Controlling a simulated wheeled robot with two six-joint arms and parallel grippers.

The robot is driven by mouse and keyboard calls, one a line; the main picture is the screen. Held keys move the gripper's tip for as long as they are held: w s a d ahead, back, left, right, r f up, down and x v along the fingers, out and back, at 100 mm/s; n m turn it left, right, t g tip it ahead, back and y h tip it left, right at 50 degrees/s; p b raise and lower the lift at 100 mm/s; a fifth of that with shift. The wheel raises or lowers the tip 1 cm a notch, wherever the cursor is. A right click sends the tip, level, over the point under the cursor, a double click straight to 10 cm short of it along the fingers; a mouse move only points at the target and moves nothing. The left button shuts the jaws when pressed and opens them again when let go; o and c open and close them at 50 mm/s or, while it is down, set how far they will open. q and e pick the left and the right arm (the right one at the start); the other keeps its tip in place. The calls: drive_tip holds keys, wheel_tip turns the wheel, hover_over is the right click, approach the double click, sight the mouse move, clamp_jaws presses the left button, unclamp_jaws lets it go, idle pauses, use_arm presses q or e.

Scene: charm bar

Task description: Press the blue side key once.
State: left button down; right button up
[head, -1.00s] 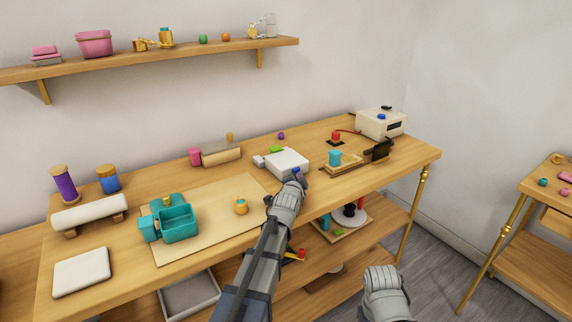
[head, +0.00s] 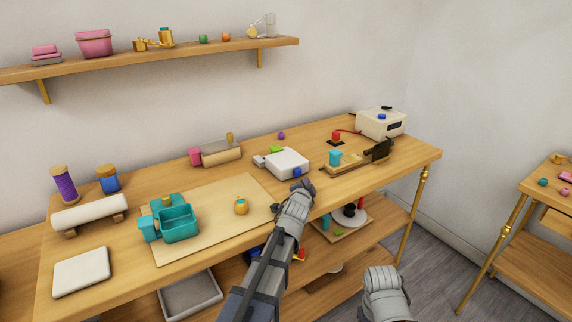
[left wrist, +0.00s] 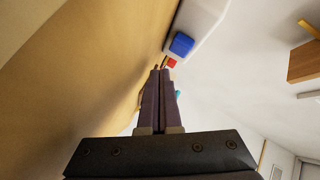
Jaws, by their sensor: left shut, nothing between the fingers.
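The blue side key (head: 297,171) sits on the front side of a white box (head: 288,161) on the workbench. In the left wrist view the blue key (left wrist: 181,44) shows large on the pale box wall (left wrist: 207,18), just ahead of the fingertips and a little right of them. My left gripper (head: 306,183) is shut and empty, in front of the box near the bench's front edge. Its closed dark fingers (left wrist: 160,70) appear apart from the key. My right arm's grey end (head: 385,290) is low in the head view, away from the bench top; its fingers do not show.
A green piece (head: 276,149) lies behind the white box. A wooden tray (head: 343,168) with a teal cup (head: 335,157) stands to its right. A tan board (head: 215,205) with teal containers (head: 178,224) is to the left. A cream machine (head: 381,123) stands at the far right.

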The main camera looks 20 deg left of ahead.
use_arm(q)
drive_tip(key=shift+s+d, duration=1.15)
drive_tip(key=shift+d, duration=0.3)
